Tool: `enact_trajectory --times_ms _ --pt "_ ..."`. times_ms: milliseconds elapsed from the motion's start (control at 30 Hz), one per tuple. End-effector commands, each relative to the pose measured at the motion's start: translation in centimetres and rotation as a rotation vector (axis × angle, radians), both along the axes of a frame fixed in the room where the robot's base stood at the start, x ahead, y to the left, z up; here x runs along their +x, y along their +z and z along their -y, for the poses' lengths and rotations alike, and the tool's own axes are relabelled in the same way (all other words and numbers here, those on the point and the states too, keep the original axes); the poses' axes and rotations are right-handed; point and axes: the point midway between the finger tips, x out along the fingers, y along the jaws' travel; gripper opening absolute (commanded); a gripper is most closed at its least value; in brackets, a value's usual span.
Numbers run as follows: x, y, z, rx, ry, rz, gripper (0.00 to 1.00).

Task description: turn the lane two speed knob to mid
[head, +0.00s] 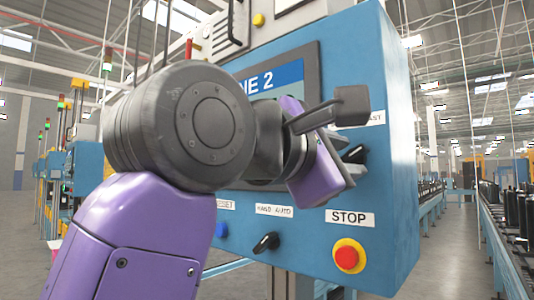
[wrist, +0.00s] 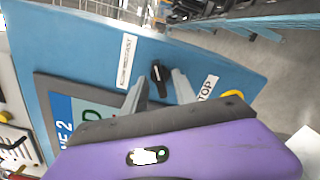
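The lane two speed knob (wrist: 158,74) is black and sits on the blue panel beside a white label (wrist: 127,60) whose end reads FAST. In the wrist view its handle lies roughly along the label's length; I cannot tell which end is the pointer. My gripper (wrist: 158,79) is open, with one grey finger on each side of the knob. I see no clear contact between fingers and knob. In the head view my purple gripper body covers most of this area, and only the FAST end of the label (head: 368,118) shows.
Below on the blue panel (head: 398,90) are a black hand/auto selector (head: 266,242), a blue reset button (head: 221,230) and a red stop button (head: 347,257) on a yellow base. The LANE 2 screen (head: 270,80) is partly behind my arm. Conveyors stand at the right.

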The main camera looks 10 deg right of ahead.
Motion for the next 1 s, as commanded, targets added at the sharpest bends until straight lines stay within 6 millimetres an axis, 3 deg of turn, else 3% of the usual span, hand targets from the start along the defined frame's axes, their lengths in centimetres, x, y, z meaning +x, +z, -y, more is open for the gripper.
enact_trajectory --times_ms 333,500,1000 --pt "0.29 -0.02 0.36 0.000 0.001 0.000 0.34" --pt "0.28 -0.02 0.34 0.000 0.001 0.000 0.00" --pt "0.24 -0.11 0.34 -0.033 0.000 -0.048 0.00"
